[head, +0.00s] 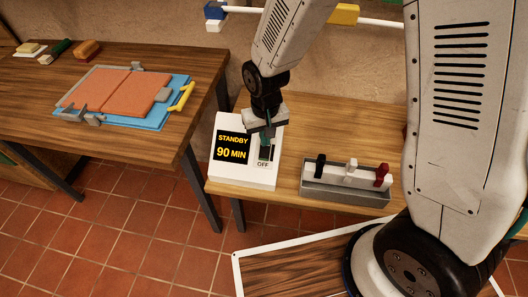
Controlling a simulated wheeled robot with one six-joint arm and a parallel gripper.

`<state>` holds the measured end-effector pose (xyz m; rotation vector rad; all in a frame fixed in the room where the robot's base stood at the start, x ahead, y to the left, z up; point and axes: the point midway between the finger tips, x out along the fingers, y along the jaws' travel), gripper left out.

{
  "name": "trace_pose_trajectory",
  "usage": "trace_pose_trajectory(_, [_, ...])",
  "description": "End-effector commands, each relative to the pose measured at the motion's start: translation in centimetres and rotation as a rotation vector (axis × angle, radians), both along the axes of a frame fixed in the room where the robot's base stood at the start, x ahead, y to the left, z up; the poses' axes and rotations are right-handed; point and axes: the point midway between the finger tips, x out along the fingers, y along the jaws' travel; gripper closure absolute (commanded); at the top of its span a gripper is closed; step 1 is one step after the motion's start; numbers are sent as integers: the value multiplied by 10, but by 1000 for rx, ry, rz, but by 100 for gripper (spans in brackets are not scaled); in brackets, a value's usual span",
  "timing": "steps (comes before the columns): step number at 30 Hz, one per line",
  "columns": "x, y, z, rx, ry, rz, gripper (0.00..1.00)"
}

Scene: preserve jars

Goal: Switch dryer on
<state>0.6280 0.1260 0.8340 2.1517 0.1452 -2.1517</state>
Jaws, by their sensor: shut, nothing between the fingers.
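The dryer control box (228,172) is a white box on the right-hand wooden table, near its left front corner. Its black display (233,148) reads "STANDBY" and "90 MIN" in yellow. To the right of the display is a dark switch slot (265,153) with "OFF" printed below it. My gripper (266,138) points down with its fingers shut and empty, right at the upper part of the switch slot. The fingers hide part of the switch, and I cannot tell whether they touch it.
A grey tray (345,194) with black, white and red pieces stands right of the box. On the left table (150,57) lie a blue board (150,122) with reddish slabs, clamps and a yellow handle (182,97). A bar with coloured blocks (343,14) runs along the back wall.

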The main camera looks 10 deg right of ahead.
Motion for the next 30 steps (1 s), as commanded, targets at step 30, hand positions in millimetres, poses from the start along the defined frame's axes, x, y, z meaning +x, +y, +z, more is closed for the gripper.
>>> trace_pose_trajectory(30, [0, 0, 52, 1, -2, 0, 100])
